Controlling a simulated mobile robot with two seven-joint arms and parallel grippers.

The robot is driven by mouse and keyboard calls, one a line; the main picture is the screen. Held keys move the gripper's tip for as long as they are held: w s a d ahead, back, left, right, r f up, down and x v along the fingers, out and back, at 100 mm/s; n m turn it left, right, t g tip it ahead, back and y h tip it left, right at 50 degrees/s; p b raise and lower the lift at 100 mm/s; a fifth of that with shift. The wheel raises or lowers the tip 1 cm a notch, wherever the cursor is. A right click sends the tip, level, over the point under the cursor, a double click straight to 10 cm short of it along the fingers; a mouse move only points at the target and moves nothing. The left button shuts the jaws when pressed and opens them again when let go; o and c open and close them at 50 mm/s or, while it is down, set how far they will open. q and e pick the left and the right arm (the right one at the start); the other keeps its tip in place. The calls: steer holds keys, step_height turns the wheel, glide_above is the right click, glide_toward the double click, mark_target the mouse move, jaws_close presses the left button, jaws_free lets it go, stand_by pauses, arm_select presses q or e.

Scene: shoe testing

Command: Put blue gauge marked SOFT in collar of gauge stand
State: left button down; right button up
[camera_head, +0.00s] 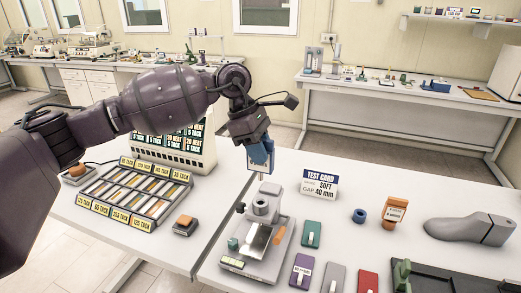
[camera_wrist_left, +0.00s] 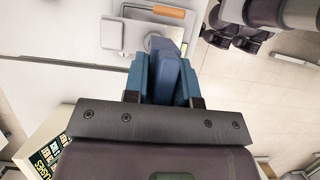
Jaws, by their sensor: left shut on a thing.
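My left gripper (camera_head: 262,150) comes in from the left and is shut on the blue gauge (camera_head: 251,163). The gauge hangs in the air above and behind the gauge stand, apart from it. In the left wrist view the blue gauge (camera_wrist_left: 165,70) sits between the blue fingers of the gripper (camera_wrist_left: 161,85); its SOFT marking cannot be read. The gauge stand (camera_head: 250,263) is grey, with a round collar (camera_head: 262,205) on top, an orange handle and a green knob. Part of the stand (camera_wrist_left: 115,35) shows in the left wrist view. My right gripper is not in view.
A test card (camera_head: 319,184) reads SOFT, GAP 40 mm. An orange gauge (camera_head: 394,211), a blue ring (camera_head: 359,215) and a grey shoe last (camera_head: 468,231) stand right. Coloured plates (camera_head: 302,270) lie beside the stand. A rack of labelled strips (camera_head: 133,194) lies left.

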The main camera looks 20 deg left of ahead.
mark_target(261, 171)
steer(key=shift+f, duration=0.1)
arm_select(q)
steer(key=shift+b, duration=0.45)
steer(key=shift+f+b, duration=0.9)
steer(key=shift+f, duration=0.35)
steer(key=shift+f+b, duration=0.9)
steer(key=shift+f, duration=0.7)
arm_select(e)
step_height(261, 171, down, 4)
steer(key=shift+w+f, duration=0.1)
arm_select(q)
steer(key=shift+b, duration=0.4)
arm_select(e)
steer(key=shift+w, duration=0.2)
